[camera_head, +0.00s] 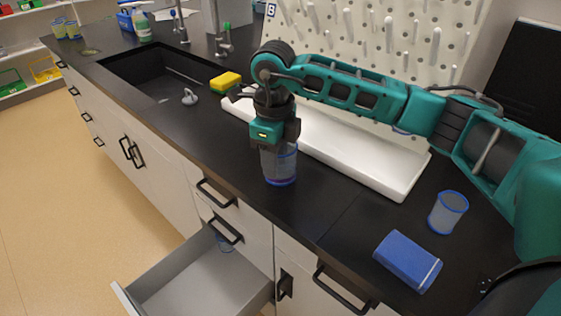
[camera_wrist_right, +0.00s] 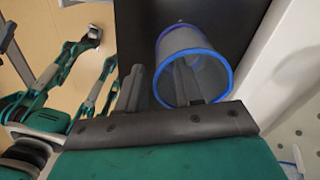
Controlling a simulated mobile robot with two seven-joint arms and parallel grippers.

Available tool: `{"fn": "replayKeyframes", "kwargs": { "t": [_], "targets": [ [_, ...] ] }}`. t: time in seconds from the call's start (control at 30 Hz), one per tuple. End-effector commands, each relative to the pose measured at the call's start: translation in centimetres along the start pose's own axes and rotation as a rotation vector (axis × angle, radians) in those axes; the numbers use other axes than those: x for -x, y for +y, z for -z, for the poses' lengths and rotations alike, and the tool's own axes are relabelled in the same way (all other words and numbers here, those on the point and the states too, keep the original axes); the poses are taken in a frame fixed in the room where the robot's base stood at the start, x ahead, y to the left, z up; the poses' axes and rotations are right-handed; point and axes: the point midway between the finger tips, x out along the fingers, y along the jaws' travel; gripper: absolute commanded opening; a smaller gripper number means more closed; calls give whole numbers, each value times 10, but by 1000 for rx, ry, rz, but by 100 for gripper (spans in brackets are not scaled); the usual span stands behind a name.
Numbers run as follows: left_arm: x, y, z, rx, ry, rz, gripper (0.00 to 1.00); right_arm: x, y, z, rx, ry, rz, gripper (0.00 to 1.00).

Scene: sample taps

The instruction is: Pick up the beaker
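A clear beaker with a blue rim and base (camera_head: 280,168) stands upright on the black counter by its front edge. My right gripper (camera_head: 279,143) points down at it from above and hides its upper part. In the right wrist view the beaker's open mouth (camera_wrist_right: 211,70) shows, with the two fingers (camera_wrist_right: 160,86) apart. One finger overlaps the mouth, seemingly inside the rim, and the other is outside the wall. I see no grip on the wall. Another blue-rimmed beaker (camera_head: 448,212) stands at the right. My left arm seems to show small in the wrist view; its fingers are unclear.
A white tray (camera_head: 350,160) lies behind the beaker, under a pegboard (camera_head: 378,60). A blue box (camera_head: 407,261) lies at the front right. A sink (camera_head: 165,82) and a yellow sponge (camera_head: 226,81) are at the left. A drawer (camera_head: 195,285) stands open below.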

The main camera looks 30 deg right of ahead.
Motion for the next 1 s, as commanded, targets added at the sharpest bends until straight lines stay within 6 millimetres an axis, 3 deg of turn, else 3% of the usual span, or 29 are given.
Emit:
{"fn": "replayKeyframes", "kwargs": {
  "t": [0.2,0.47,0.83,1.0],
  "targets": [
    [1,-1,2,-1,2,1,100,-26,1,1,-1,1,-1,36],
    [-1,-2,6,-2,10,2,100,-28,1,1,0,-1,0,36],
    [-2,-2,7,-3,11,2,100,-28,1,1,0,-1,0,0],
    [-1,-1,6,-2,9,1,100,-28,1,0,0,-1,0,0]
  ]
}}
